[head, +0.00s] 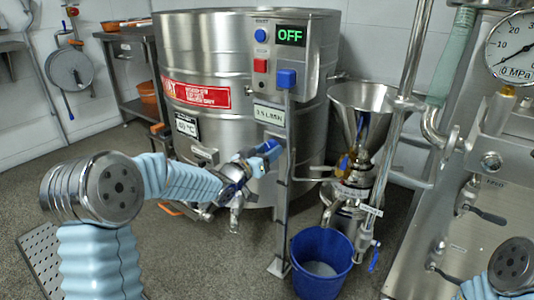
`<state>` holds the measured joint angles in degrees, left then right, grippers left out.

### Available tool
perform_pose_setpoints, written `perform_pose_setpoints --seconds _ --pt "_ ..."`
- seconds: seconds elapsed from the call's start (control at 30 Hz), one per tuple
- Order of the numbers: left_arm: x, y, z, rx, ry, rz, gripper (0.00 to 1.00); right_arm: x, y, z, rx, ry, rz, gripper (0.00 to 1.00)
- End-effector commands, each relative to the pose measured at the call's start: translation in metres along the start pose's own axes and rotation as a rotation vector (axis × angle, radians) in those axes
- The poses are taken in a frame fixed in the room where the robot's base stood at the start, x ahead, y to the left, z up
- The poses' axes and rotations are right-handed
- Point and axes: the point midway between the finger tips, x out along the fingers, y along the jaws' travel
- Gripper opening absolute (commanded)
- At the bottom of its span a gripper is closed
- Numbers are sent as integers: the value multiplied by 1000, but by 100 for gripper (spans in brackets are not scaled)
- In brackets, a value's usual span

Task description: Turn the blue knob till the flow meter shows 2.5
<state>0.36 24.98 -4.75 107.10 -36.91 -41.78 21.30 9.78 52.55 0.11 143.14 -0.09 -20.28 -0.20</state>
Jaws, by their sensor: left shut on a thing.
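The blue knob (269,148) sits on the front of the large steel tank, below the flow meter. My left gripper (254,161) comes in from the left and is shut on the knob; its fingers partly hide it. The flow meter (269,115) is a small pale display with a reading in L/MIN; its digits are too small to read surely, perhaps 3.5. My right gripper is out of view; only part of my right arm shows at the lower right.
The steel tank (200,45) carries a green OFF display (290,36), a red button (260,66) and a blue box (287,78). A steel hopper (362,98) stands right of it, with a blue bucket (321,262) below. A pressure gauge (514,48) is at far right.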

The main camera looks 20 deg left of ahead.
Motion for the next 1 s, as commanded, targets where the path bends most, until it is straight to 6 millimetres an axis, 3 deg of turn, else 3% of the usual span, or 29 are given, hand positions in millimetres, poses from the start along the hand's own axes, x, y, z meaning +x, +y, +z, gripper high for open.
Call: perform_pose_setpoints --seconds 1.0 --pt "0 1 -2 -960 0 -3 20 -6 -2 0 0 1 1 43"
